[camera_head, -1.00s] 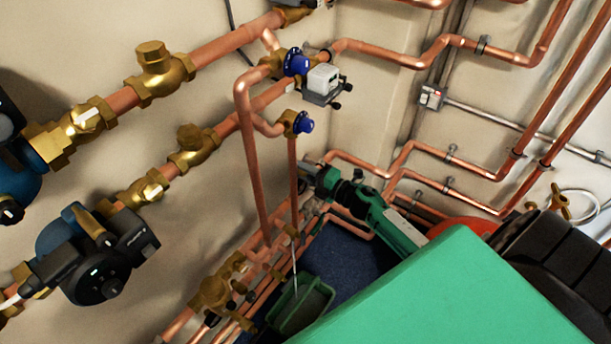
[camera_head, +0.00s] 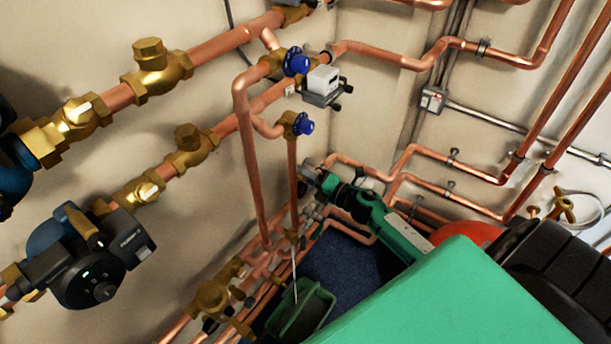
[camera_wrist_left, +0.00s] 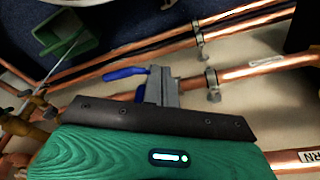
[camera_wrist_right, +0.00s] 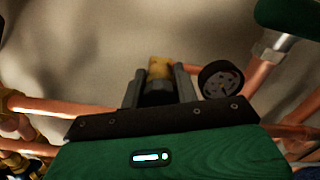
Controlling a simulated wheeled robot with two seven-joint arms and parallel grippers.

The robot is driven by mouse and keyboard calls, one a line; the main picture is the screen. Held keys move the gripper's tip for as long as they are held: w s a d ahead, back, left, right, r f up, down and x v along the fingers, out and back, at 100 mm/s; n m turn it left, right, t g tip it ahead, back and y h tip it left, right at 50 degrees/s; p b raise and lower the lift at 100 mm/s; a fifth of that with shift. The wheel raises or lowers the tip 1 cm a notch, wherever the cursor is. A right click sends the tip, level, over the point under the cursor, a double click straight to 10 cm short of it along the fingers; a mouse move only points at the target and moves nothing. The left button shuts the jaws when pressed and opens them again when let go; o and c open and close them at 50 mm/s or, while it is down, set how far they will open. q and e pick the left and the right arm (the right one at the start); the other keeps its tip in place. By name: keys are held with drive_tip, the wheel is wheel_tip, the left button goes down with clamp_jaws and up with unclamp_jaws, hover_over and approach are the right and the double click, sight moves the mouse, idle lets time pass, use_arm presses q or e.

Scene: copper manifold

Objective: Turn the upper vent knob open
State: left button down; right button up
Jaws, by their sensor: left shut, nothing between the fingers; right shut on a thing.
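In the head view an upper blue knob (camera_head: 297,62) and a lower blue knob (camera_head: 304,124) sit on brass valves on the copper pipes. I cannot tell which part is the upper vent knob. My right gripper (camera_head: 309,176) is below both blue knobs, close to the wall pipes, and what it holds is hidden there. In the right wrist view its fingers (camera_wrist_right: 158,82) are shut on a small brass piece (camera_wrist_right: 158,68) beside a round black gauge (camera_wrist_right: 221,79). My left gripper (camera_wrist_left: 161,84) is shut and empty, near a blue lever handle (camera_wrist_left: 125,73) and copper pipes.
A green open bin (camera_head: 303,312) stands on the dark blue floor (camera_head: 335,255) below the pipes. Pumps (camera_head: 95,260) and brass valves (camera_head: 158,68) crowd the left wall. A brass tap (camera_head: 564,204) is at the far right. Pipes run close around both grippers.

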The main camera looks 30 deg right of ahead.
drive_tip(key=o, duration=1)
drive_tip(key=shift+c, duration=0.2)
use_arm(q)
drive_tip(key=shift+b+v, duration=0.45)
drive_tip(key=shift+v, duration=0.4)
use_arm(e)
drive_tip(key=v, duration=1.4)
use_arm(q)
drive_tip(key=shift+w, duration=0.25)
use_arm(e)
drive_tip(key=shift+f, duration=0.1)
